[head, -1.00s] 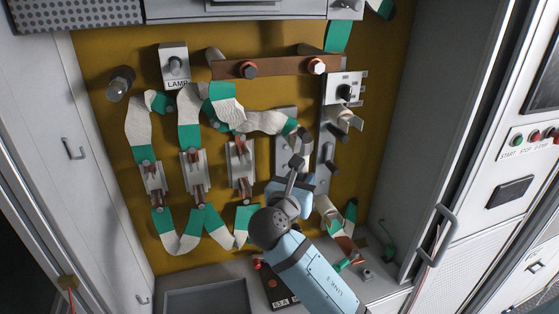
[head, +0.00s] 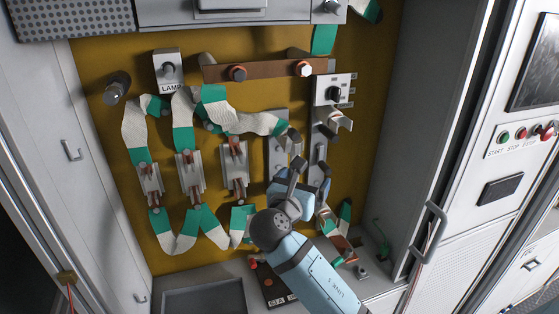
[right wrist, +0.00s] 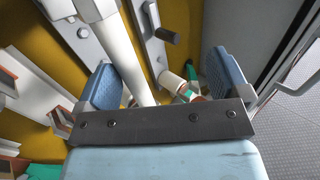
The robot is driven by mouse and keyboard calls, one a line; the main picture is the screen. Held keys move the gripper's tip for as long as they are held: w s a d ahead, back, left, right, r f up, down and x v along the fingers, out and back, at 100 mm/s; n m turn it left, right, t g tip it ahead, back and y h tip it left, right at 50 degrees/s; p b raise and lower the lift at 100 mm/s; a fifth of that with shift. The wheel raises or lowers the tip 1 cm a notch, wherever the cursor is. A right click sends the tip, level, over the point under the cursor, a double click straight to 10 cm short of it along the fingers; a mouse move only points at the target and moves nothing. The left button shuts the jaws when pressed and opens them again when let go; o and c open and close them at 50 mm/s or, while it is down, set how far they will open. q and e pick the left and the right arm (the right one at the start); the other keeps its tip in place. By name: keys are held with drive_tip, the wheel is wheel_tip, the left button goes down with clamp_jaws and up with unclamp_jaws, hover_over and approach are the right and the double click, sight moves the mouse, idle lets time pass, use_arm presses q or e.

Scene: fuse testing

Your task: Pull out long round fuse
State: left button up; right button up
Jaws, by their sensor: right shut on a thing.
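The long round fuse, a pale smooth cylinder (right wrist: 122,50), runs from the top of the right wrist view down between my blue finger pads. My left gripper is not in view.
White and green wrapped cables (head: 135,125) and several upright fuse holders (head: 190,172) fill the panel left of my arm. A copper bar (head: 265,72) and a rotary switch (head: 333,92) sit above. The cabinet side wall (head: 415,130) stands to the right.

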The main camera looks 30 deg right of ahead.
drive_tip(key=shift+d+r, duration=0.15)
drive_tip(key=shift+r, duration=0.1)
drive_tip(key=shift+c, duration=0.3)
drive_tip(key=shift+s, duration=0.1)
